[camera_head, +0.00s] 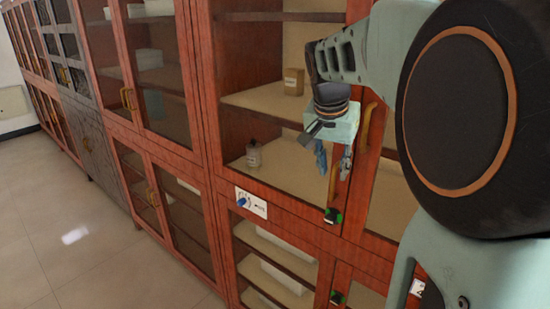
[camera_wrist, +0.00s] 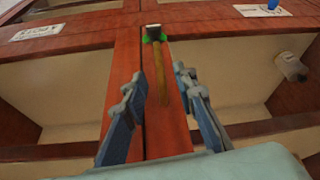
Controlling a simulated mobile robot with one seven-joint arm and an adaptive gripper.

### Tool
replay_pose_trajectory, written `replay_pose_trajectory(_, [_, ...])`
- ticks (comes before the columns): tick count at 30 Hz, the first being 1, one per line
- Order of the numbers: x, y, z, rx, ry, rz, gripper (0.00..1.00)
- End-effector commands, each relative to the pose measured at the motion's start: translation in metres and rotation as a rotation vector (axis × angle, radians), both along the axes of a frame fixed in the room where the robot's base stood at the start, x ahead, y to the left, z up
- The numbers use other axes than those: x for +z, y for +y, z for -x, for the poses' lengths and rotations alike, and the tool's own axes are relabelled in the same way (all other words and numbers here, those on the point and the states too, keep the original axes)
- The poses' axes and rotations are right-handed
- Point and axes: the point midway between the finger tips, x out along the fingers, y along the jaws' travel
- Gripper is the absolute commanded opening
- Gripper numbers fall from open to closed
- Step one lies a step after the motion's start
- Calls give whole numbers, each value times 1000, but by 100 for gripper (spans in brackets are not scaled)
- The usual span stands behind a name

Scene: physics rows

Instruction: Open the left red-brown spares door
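The red-brown spares cabinet's left door (camera_head: 212,90) has a wooden frame, with shelves showing behind it. It looks shut. Its upright brass handle (camera_head: 332,185) is at its right edge, above a black-and-green piece (camera_head: 333,216). In the wrist view the handle (camera_wrist: 161,72) lies between my fingers, which are spread on both sides of it. My gripper (camera_head: 334,162) is open, with blue-grey fingers pointing at the door. In the wrist view my gripper (camera_wrist: 160,110) shows clear space on each side of the handle. I cannot tell how far the fingertips reach along it.
The neighbouring door's handle (camera_head: 367,125) is just to the right. A small bottle (camera_head: 254,154) and a tan box (camera_head: 293,81) stand on the shelves. A white label (camera_head: 251,203) is on the rail below. More cabinets line the left; the tiled floor (camera_head: 85,250) is clear.

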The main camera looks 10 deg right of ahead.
Motion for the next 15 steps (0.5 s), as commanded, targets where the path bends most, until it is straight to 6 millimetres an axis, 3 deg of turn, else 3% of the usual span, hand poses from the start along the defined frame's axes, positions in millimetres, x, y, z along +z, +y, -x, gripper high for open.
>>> replay_pose_trajectory(6, [-29,-8,-10,-1,0,0,26])
replay_pose_trajectory(15, [-40,-11,-13,0,-2,1,26])
